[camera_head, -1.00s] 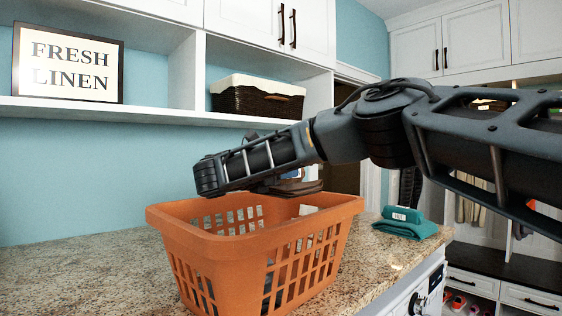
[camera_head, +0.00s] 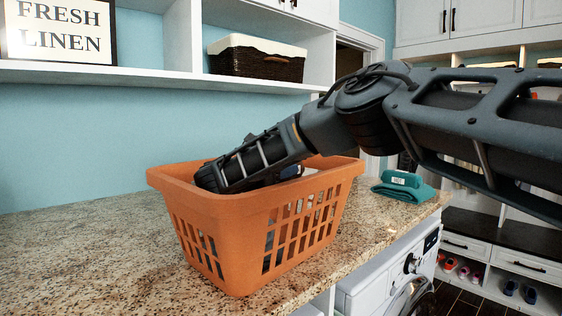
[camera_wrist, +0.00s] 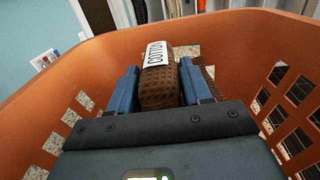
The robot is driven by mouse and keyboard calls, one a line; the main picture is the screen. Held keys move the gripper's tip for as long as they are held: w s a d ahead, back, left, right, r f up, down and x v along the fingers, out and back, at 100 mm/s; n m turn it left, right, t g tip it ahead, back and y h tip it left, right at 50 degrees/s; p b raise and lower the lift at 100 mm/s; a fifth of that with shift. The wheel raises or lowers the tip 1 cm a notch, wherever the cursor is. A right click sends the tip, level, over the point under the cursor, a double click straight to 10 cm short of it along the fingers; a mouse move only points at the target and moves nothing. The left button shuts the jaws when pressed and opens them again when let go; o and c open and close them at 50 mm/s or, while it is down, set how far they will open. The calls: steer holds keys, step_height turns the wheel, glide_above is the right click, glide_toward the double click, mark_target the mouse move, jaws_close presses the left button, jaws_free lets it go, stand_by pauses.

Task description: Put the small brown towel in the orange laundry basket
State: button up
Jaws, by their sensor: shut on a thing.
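The orange laundry basket (camera_head: 255,226) stands on the granite counter in the head view. Its inner wall (camera_wrist: 95,75) surrounds my gripper in the wrist view. My gripper (camera_wrist: 172,80) is shut on the small brown towel (camera_wrist: 158,88), which has a waffle texture and a white label reading "COTTON". The towel is between the two blue fingers, inside the basket's rim. In the head view my wrist dips into the basket, and the basket's wall hides the fingers and towel. I cannot tell whether the towel touches the basket's floor.
A folded teal towel (camera_head: 404,188) with a label lies on the counter right of the basket. A dark wicker basket (camera_head: 257,60) and a "FRESH LINEN" sign (camera_head: 60,30) sit on the shelf above. The counter (camera_head: 90,255) left of the basket is clear.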

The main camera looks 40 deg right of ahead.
steer(key=shift+f, duration=0.15)
steer(key=o, duration=1.1)
steer(key=shift+r+b, duration=0.3)
steer(key=shift+r, duration=0.25)
step_height(320, 180, up, 3)
steer(key=shift+b, duration=0.55)
steer(key=s+d+r+b, duration=0.2)
steer(key=s+d+r, duration=0.5)
steer(key=s+d, duration=0.1)
steer(key=shift+s+d+r+p, duration=0.1)
steer(key=shift+r+p, duration=0.85)
steer(key=shift+r, duration=2.05)
steer(key=shift+s+r+p, duration=0.1)
steer(key=shift+r+p, duration=0.8)
steer(key=shift+r, duration=2.05)
